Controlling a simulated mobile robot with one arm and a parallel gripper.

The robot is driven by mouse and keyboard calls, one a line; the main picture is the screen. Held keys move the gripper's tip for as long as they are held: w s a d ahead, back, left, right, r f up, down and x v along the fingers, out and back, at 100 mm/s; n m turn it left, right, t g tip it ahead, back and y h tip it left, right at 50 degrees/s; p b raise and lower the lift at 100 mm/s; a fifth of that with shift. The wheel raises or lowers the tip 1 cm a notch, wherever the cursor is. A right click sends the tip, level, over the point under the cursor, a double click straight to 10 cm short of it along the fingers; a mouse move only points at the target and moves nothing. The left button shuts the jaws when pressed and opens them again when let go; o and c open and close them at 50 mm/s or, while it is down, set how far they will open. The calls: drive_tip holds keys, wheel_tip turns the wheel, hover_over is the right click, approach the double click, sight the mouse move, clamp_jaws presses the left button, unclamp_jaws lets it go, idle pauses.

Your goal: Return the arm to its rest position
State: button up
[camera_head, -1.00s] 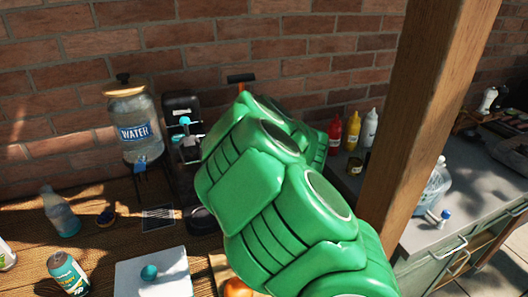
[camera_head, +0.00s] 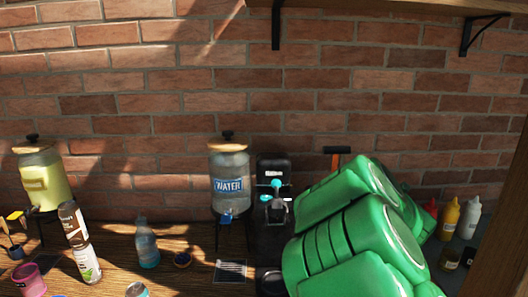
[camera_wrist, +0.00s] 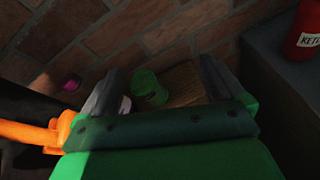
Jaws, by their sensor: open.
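My green arm fills the lower right of the head view and covers part of the table and the counter behind it. My gripper (camera_wrist: 160,92) shows in the wrist view with its two dark fingers apart and nothing between their tips. Beyond the fingers, in shadow, are a green round object (camera_wrist: 149,88) and a piece of brown wood (camera_wrist: 184,84). The gripper's fingers are hidden in the head view.
Sauce bottles (camera_head: 450,216) stand at right. A brick wall (camera_head: 180,80) rises behind; a shelf (camera_head: 400,5) hangs above.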

drive_tip(key=s+d+r+m+g+h, duration=0.2)
drive_tip(key=s+r+m+h, duration=0.15)
drive_tip(key=s+m, duration=0.45)
drive_tip(key=s+d+r+m+g+h, duration=0.1)
drive_tip(key=s+d+r+m+h, duration=0.2)
drive_tip(key=m, duration=1)
drive_tip(key=s+a+f+m+g+y, duration=0.2)
drive_tip(key=s+a+m+y, duration=0.2)
drive_tip(key=s+a+m, duration=0.45)
drive_tip(key=s+a+f+m+g+y, duration=0.1)
drive_tip(key=s+a+f+m+y, duration=0.3)
drive_tip(key=a, duration=0.7)
drive_tip(key=s+a+g, duration=0.2)
drive_tip(key=s+g, duration=0.1)
drive_tip(key=s, duration=0.5)
drive_tip(key=s+a+f+n+g, duration=0.1)
drive_tip(key=s+a+g, duration=0.1)
drive_tip(key=s, duration=0.6)
drive_tip(key=s+a+n+g, duration=0.1)
drive_tip(key=s+a+g, duration=0.1)
drive_tip(key=s+g, duration=0.3)
drive_tip(key=s, duration=0.3)
drive_tip(key=shift+f, duration=0.4)
